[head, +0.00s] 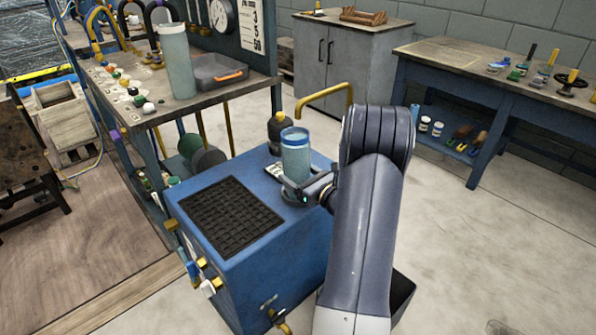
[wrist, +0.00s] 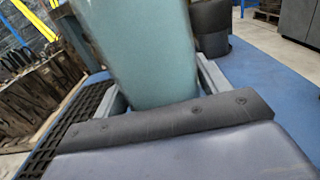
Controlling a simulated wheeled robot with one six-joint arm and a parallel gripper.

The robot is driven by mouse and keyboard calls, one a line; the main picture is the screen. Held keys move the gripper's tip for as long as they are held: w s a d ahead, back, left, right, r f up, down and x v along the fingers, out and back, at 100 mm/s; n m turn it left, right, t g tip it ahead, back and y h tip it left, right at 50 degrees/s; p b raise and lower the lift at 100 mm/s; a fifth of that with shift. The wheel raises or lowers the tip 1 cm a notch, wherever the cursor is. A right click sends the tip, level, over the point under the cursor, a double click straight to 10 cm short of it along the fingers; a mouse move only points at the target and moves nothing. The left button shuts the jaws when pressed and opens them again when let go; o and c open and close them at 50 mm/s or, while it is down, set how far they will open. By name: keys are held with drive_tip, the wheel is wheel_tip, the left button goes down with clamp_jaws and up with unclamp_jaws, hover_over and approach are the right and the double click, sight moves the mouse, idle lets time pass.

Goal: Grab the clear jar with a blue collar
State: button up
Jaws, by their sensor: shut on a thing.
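The clear jar with a blue collar (head: 295,160) stands upright at the far right part of a blue cabinet's top in the head view. Its body looks pale teal, and the blue band is near its rim. My gripper (head: 296,190) is shut on the lower part of the jar, with my arm reaching in from the right. In the wrist view the jar (wrist: 155,55) fills the middle between my two fingers, and its top is out of frame. I cannot tell whether its base touches the cabinet top.
The blue cabinet (head: 265,270) has a black grid mat (head: 230,216) on top. A dark bottle with a yellow cap (head: 280,132) stands just behind the jar. A workbench (head: 150,115) with a tall teal cylinder (head: 176,62) is behind left. Open floor (head: 500,240) lies to the right.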

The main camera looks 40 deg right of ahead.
drive_tip(key=shift+r, duration=0.2)
drive_tip(key=shift+c, duration=1)
drive_tip(key=shift+w, duration=0.1)
drive_tip(key=shift+r, duration=0.1)
